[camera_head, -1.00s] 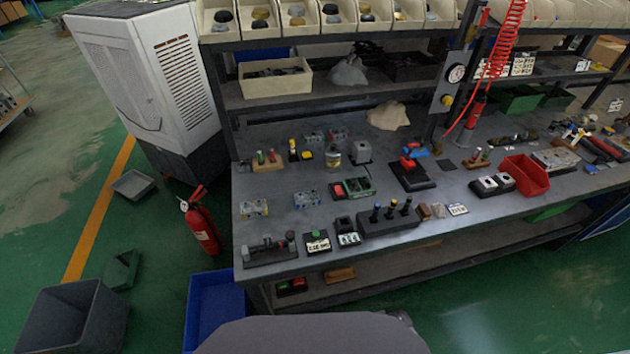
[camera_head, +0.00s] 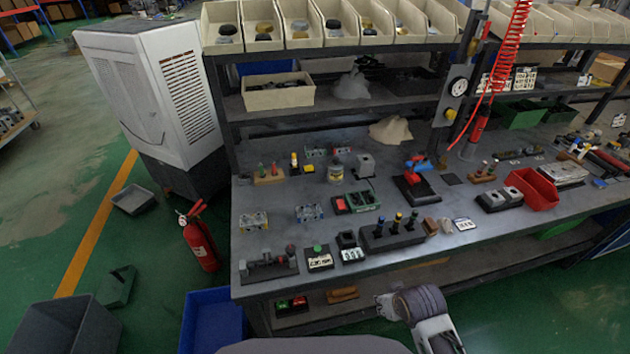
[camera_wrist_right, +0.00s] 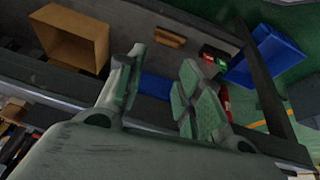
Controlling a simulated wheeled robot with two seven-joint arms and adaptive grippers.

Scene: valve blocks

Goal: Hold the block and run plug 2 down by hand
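Two small metallic blocks, likely the valve blocks, lie on the grey workbench (camera_head: 275,205): one at the left (camera_head: 254,221) and one to its right (camera_head: 309,213). They are too small to tell which fitting is plug 2. My right gripper shows at the bottom of the head view beside the bench's front edge, clear of both blocks. In the right wrist view my right gripper (camera_wrist_right: 161,62) has its two fingers apart, with nothing between them. My left gripper is not in view.
A black holder with several upright posts (camera_head: 392,236) stands near the front edge. A red bin (camera_head: 532,190) is at the right. Shelves with cream bins (camera_head: 290,95) rise behind. A fire extinguisher (camera_head: 200,240) and blue crate (camera_head: 214,322) stand on the floor at left.

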